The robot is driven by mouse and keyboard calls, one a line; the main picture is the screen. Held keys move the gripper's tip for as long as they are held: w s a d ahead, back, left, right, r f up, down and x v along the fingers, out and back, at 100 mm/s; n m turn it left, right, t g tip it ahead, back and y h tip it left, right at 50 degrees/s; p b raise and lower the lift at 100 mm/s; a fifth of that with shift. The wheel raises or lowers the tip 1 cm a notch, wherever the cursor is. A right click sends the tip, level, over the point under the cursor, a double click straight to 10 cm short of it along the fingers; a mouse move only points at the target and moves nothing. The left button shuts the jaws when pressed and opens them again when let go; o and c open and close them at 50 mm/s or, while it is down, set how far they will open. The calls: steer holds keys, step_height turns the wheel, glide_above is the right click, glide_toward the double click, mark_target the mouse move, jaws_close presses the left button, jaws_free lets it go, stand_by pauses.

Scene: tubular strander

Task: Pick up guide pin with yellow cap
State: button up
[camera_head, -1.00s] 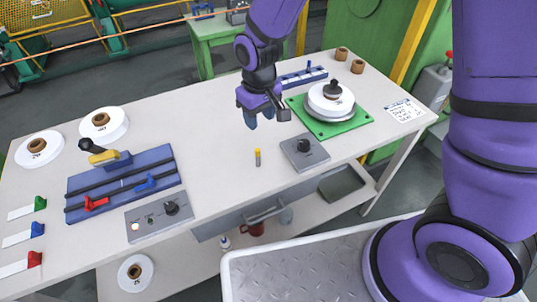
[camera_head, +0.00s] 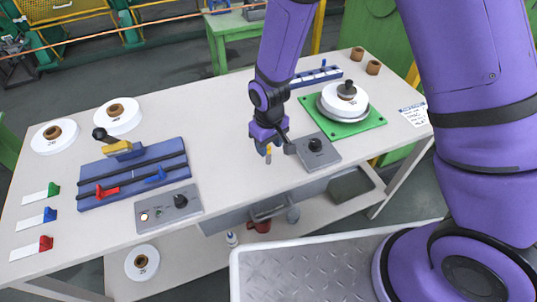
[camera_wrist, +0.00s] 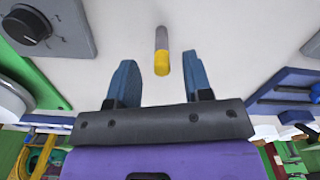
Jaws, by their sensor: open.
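The guide pin with the yellow cap (camera_wrist: 161,50) stands on the white table top, grey below and yellow at the cap. In the head view my gripper (camera_head: 266,150) is low over the front middle of the table, partly overlapping the pin.
A grey box with a black knob (camera_head: 315,145) sits close to the right of my gripper. Behind it a green plate (camera_head: 372,121) bears a white spool (camera_head: 338,103). A blue fixture (camera_head: 160,190) with red and blue clamps lies left. The table between is clear.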

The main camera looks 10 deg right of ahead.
mark_target(268, 163)
steer(key=shift+s+a+f, duration=0.1)
steer(key=shift+f, duration=1.8)
jaws_close()
